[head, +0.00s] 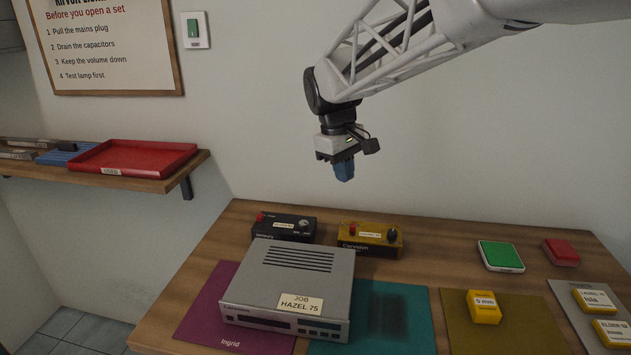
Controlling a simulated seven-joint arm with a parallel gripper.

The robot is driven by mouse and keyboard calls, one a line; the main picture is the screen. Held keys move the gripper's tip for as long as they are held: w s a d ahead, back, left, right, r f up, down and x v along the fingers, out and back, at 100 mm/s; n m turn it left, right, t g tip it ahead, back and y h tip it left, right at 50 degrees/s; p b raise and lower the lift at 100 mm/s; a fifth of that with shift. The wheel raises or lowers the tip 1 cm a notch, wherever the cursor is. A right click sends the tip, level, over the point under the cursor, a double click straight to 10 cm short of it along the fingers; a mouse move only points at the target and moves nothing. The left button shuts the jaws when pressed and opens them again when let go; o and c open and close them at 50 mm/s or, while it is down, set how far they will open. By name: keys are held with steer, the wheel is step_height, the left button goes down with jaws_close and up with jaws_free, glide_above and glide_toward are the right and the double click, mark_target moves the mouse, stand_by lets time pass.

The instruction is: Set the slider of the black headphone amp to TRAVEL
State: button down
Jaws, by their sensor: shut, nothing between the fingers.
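A small black box (283,235), which looks like the black headphone amp, stands at the back left of the table. It has a red part at its left, a silver knob at its right and a pale label between them. I cannot make out a slider or the word TRAVEL on it. The grey hifi unit in front hides part of its front. My gripper (344,176), with blue fingertips, hangs in the air above the back of the table, up and to the right of the black box. It is shut and empty, apart from everything.
A yellow box (370,238) with knobs stands right of the black one. The grey hifi unit (290,289) labelled HAZEL 75 lies across purple (212,310) and teal (421,315) mats. Green (500,256) and red (561,252) blocks and several yellow tags lie right. A red tray (132,156) sits on the shelf.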

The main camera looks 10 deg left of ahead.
steer(key=w+a+f+n+h, duration=0.15)
steer(key=w+a, duration=0.25)
steer(key=a, duration=0.4)
steer(key=w+a+f+n, duration=0.2)
steer(key=w+a+n, duration=0.1)
steer(key=a, duration=0.6)
steer(key=n+h, duration=0.1)
steer(key=n, duration=0.2)
glide_toward(260, 217)
steer(key=a+r, duration=0.2)
steer(key=a, duration=0.5)
steer(key=shift+w+a, duration=0.15)
steer(key=shift+w, duration=0.25)
steer(key=shift+f, duration=0.15)
steer(key=x, duration=1)
steer(key=shift+s, duration=0.1)
steer(key=shift+d, duration=2.05)
